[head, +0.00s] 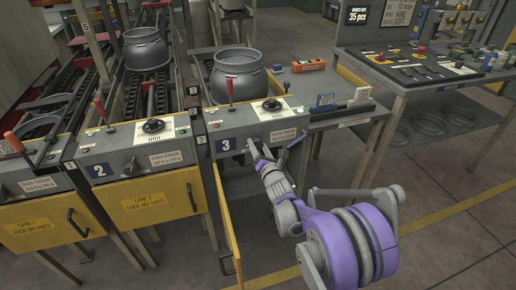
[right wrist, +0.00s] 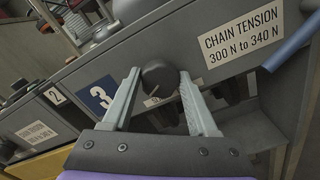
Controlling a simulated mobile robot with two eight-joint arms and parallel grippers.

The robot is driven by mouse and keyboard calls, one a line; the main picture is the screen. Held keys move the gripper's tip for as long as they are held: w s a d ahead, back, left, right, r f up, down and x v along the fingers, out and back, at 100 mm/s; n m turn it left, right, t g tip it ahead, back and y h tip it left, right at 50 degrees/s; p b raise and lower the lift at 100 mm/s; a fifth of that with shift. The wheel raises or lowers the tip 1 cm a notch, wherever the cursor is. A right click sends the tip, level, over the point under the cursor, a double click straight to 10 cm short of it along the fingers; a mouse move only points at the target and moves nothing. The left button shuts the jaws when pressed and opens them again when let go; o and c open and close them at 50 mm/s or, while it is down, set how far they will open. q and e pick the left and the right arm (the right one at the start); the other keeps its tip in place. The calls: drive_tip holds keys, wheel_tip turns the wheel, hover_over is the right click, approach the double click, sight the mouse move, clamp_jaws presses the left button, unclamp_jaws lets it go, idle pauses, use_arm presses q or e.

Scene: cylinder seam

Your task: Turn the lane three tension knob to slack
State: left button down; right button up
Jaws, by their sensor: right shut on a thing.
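The lane three tension knob (right wrist: 160,77) is a dark round knob on the grey front panel, between the blue 3 plate (right wrist: 98,100) and the chain tension label (right wrist: 240,42). My right gripper (right wrist: 160,84) is shut on this knob, one finger on each side. In the head view my right gripper (head: 256,154) reaches the lane three front panel from below right and largely hides the knob. The pointer's setting is too small to read. My left gripper is not in view.
A yellow door (head: 227,225) hangs swung open below lane three. A blue lever (head: 297,140) sticks out right of the label. A red lever (head: 230,91) and a black dial (head: 272,104) stand on lane three's top. A control table (head: 420,75) stands at right.

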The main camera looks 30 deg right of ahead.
drive_tip(key=shift+n, duration=0.3)
idle(0.4)
drive_tip(key=o, duration=1.4)
drive_tip(key=shift+c, duration=0.2)
drive_tip(key=shift+s, duration=0.1)
drive_tip(key=v, duration=1)
drive_tip(key=shift+s+p, duration=0.35)
